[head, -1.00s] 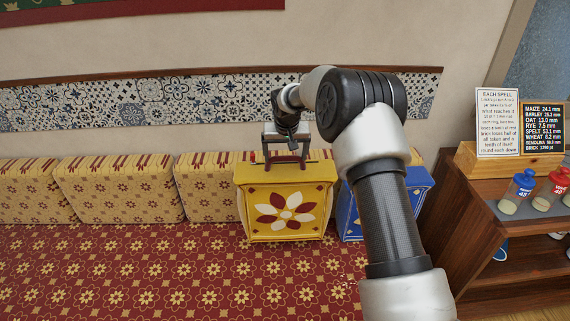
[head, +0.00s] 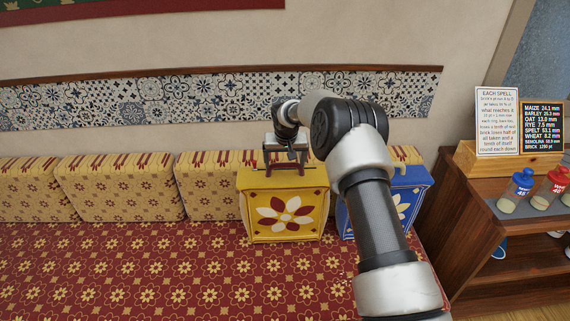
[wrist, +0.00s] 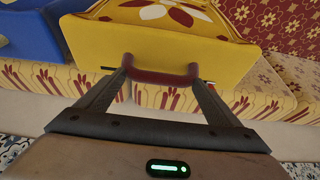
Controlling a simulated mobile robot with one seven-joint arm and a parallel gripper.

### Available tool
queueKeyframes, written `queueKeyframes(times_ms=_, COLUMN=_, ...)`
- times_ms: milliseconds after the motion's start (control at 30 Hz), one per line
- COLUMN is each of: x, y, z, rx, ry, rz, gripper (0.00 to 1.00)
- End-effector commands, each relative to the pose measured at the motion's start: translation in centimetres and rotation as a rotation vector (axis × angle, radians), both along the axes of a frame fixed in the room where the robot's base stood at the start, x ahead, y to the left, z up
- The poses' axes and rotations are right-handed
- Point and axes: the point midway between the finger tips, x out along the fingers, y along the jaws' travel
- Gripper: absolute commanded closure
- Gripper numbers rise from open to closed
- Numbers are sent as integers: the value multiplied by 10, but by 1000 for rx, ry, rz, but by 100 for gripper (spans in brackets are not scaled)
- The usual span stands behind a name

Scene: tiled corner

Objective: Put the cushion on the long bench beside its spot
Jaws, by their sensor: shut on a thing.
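The yellow cushion (head: 257,219) is boxy, with a large red and white flower on its front and a dark red handle on top. My gripper (head: 287,165) is above it, shut on that handle (wrist: 160,76), as the wrist view shows. The cushion is upright at the red patterned surface of the long bench (head: 130,270), in front of the row of back pads. I cannot tell whether its underside touches the bench. A blue cushion (head: 413,207) of like shape stands just to its right, partly hidden by my arm.
Yellow patterned back pads (head: 115,190) line the wall behind. A wooden shelf unit (head: 463,215) with jars (head: 516,191) and signs (head: 497,120) stands at the right, close to my arm. The bench to the left is clear.

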Motion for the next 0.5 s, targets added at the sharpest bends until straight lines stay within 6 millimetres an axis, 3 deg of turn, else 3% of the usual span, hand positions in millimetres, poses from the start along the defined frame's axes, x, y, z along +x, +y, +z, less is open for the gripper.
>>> queueKeyframes(times_ms=100, x=5, y=0, z=-11, rx=2, ry=-5, rz=0, gripper=75)
queueKeyframes(times_ms=467, x=6, y=0, z=-16, rx=1, ry=-6, rz=0, gripper=75)
queueKeyframes(times_ms=500, x=4, y=0, z=-18, rx=1, ry=-2, rz=0, gripper=12)
